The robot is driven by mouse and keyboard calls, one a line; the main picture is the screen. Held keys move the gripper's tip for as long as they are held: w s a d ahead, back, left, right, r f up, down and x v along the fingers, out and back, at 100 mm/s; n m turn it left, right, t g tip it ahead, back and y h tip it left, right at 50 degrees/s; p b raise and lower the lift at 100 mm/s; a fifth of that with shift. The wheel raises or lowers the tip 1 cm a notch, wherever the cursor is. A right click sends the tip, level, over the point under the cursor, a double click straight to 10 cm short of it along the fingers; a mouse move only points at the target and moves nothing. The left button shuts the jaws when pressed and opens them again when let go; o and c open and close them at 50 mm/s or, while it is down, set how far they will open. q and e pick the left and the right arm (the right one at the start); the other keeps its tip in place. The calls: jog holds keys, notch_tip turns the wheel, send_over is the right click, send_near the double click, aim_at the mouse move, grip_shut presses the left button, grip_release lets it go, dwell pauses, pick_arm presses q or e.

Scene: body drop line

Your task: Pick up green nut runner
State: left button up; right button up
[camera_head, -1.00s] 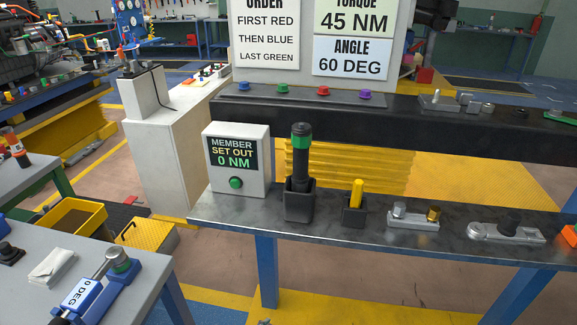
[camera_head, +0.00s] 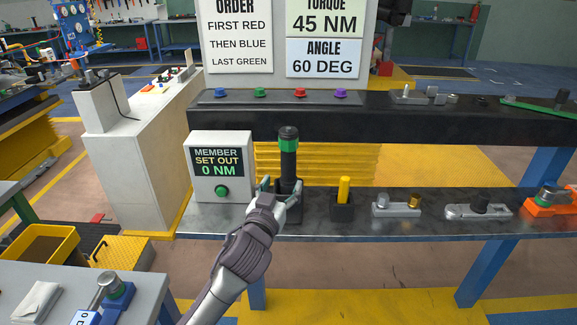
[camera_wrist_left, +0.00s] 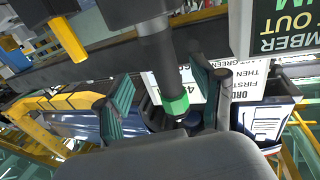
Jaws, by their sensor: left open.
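The green nut runner (camera_head: 289,160) is a black upright tool with a green band near its top. It stands in a black holder (camera_head: 290,213) on the metal bench. My left gripper (camera_head: 279,187) is open at the lower part of the tool, with its fingers toward it. In the left wrist view, which looks upside down, the nut runner (camera_wrist_left: 160,60) shows between the two open fingers (camera_wrist_left: 163,96). I cannot tell whether a finger touches it. My right gripper is not in view.
The white MEMBER SET OUT box (camera_head: 220,165) stands close left of the tool. A yellow tool in a small black holder (camera_head: 342,210) stands close right. Metal fittings (camera_head: 396,206) lie farther right. A black shelf (camera_head: 350,122) with coloured buttons runs behind.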

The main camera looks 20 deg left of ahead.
aim_at(286, 174)
pick_arm(q)
jog(key=shift+w, duration=0.9)
jog(key=w+p, duration=0.1)
jog(key=w, duration=0.1)
jog(key=w+p, duration=0.1)
jog(key=w, duration=0.1)
jog(key=shift+w+a+f, duration=0.15)
jog(key=shift+w, duration=0.2)
jog(key=shift+w+f, duration=0.1)
jog(key=shift+w, duration=0.2)
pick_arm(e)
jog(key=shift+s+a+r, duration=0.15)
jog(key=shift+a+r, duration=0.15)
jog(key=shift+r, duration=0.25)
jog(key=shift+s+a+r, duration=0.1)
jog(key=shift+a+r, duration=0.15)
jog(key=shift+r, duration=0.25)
pick_arm(q)
jog(key=shift+s, duration=0.1)
jog(key=c, duration=0.3)
grip_shut()
jog(key=shift+r, duration=0.2)
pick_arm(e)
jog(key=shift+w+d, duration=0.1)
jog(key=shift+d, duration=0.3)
